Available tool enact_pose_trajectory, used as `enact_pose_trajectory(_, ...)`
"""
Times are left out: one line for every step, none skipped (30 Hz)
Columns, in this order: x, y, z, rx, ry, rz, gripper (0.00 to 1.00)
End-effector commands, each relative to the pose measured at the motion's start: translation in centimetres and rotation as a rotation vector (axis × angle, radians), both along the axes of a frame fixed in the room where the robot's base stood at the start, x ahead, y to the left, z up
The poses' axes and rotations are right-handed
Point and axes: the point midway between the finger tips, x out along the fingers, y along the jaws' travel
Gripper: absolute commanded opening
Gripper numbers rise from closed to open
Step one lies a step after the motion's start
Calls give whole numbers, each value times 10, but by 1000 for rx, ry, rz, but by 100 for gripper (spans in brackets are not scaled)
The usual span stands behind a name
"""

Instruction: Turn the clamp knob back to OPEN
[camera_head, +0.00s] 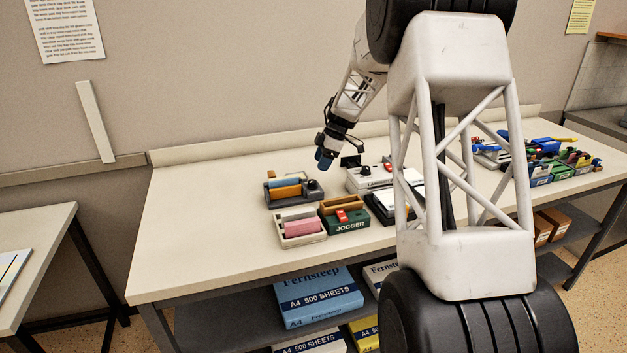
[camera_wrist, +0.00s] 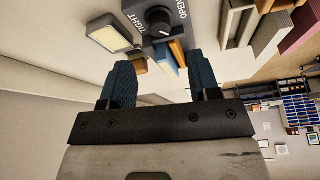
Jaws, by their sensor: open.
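The clamp knob (camera_wrist: 159,20) is round and dark, on a grey housing (camera_wrist: 155,45) marked TIGHT on the left and OPEN on the right in the wrist view. I cannot tell clearly where its pointer stands. In the head view the grey clamp unit (camera_head: 309,192) stands on the table with blue and orange pieces in it. My gripper (camera_head: 324,160) is above and a little right of the unit. In the wrist view its blue fingers (camera_wrist: 160,64) are spread and empty. The knob lies beyond the fingertips, roughly midway between them, apparently untouched.
A pale tray with a pink block (camera_head: 301,242) and a green JOGGER box (camera_head: 347,226) stand in front of the unit. A white device (camera_head: 368,181) stands to the right. The table's left part (camera_head: 205,225) is clear.

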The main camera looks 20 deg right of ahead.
Motion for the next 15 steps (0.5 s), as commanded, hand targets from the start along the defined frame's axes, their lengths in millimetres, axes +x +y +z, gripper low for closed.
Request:
enact_pose_trajectory(0,1,-2,0,1,0,56)
enact_pose_trajectory(0,1,-3,0,1,0,56)
enact_pose_trajectory(0,2,-5,0,1,0,56)
enact_pose_trajectory(0,3,-7,1,1,0,56)
enact_pose_trajectory(0,4,-9,1,2,1,56)
enact_pose_trajectory(1,5,-12,1,2,1,56)
enact_pose_trajectory(1,6,-14,1,2,1,56)
enact_pose_trajectory(1,7,-17,1,2,1,56)
enact_pose_trajectory(1,9,-21,0,2,1,56)
enact_pose_trajectory(1,10,-24,0,2,1,56)
enact_pose_trajectory(2,12,-27,0,2,1,56)
enact_pose_trajectory(2,14,-32,0,2,1,56)
enact_pose_trajectory(2,15,-35,0,2,1,56)
enact_pose_trajectory(3,16,-39,0,2,1,56)
enact_pose_trajectory(3,18,-43,0,1,0,56)
